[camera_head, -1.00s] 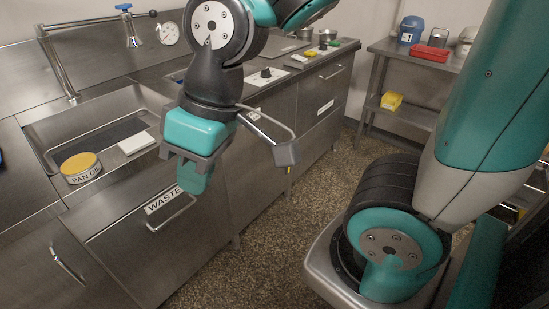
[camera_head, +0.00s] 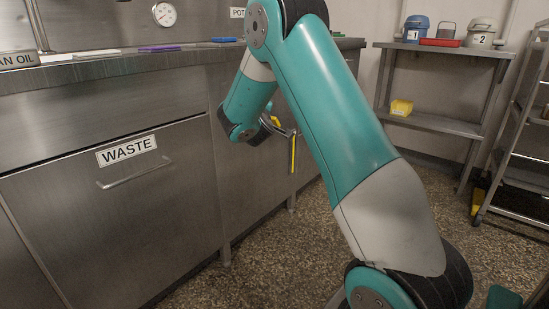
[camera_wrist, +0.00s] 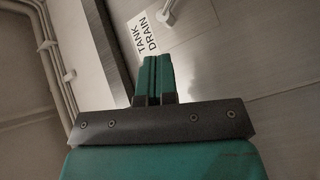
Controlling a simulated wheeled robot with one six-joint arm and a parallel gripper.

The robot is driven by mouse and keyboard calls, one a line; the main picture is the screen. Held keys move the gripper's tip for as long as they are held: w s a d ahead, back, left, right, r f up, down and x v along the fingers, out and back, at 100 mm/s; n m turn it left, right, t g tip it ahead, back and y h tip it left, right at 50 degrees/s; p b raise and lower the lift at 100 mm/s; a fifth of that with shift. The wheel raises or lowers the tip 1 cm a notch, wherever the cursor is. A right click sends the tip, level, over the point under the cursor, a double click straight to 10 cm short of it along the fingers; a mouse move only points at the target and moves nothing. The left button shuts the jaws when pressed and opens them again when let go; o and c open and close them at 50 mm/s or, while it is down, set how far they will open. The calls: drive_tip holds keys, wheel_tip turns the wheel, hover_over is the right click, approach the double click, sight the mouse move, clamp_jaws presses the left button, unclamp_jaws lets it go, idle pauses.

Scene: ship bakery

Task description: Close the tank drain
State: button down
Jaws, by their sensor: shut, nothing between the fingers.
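In the wrist view a white label reading TANK DRAIN (camera_wrist: 146,34) is on a grey panel, just beyond my fingertips. A pale fitting with a thin stem (camera_wrist: 167,14) is beside the label at the top edge, partly cut off. My gripper (camera_wrist: 154,62) is shut and empty, its fingers pointing toward the label; I cannot tell whether they touch anything. In the head view my gripper is mostly hidden behind my arm. A yellow upright bar (camera_head: 293,153) shows there beside my wrist, near the cabinet's far end; I cannot tell whether it is the drain handle.
Pipes (camera_wrist: 50,60) run along the left of the wrist view. In the head view, the steel counter has a WASTE drawer (camera_head: 127,150) with a bar handle. A shelf (camera_head: 430,122) with numbered canisters stands at the back right. The speckled floor between is open.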

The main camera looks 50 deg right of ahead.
drive_tip(key=d+f+n+t+b, duration=0.3)
drive_tip(key=f+n+b, duration=0.2)
drive_tip(key=f+b, duration=0.2)
drive_tip(key=d+f+n+t+b, duration=0.2)
drive_tip(key=f+n+b, duration=0.4)
drive_tip(key=f, duration=0.5)
drive_tip(key=shift+d+f+n+t+b, duration=0.3)
drive_tip(key=shift+d+f+t+b, duration=0.1)
drive_tip(key=shift+d, duration=0.4)
drive_tip(key=shift+r, duration=0.1)
drive_tip(key=p, duration=1.5)
approach(273, 122)
drive_tip(key=w, duration=0.4)
drive_tip(key=shift+w+d+r, duration=0.2)
drive_tip(key=shift+d+r, duration=0.4)
drive_tip(key=shift+d, duration=0.25)
drive_tip(key=shift+w+d+r, duration=0.2)
drive_tip(key=shift+d+r, duration=0.45)
drive_tip(key=shift+d, duration=0.15)
drive_tip(key=shift+f+b, duration=0.1)
drive_tip(key=shift+b, duration=0.75)
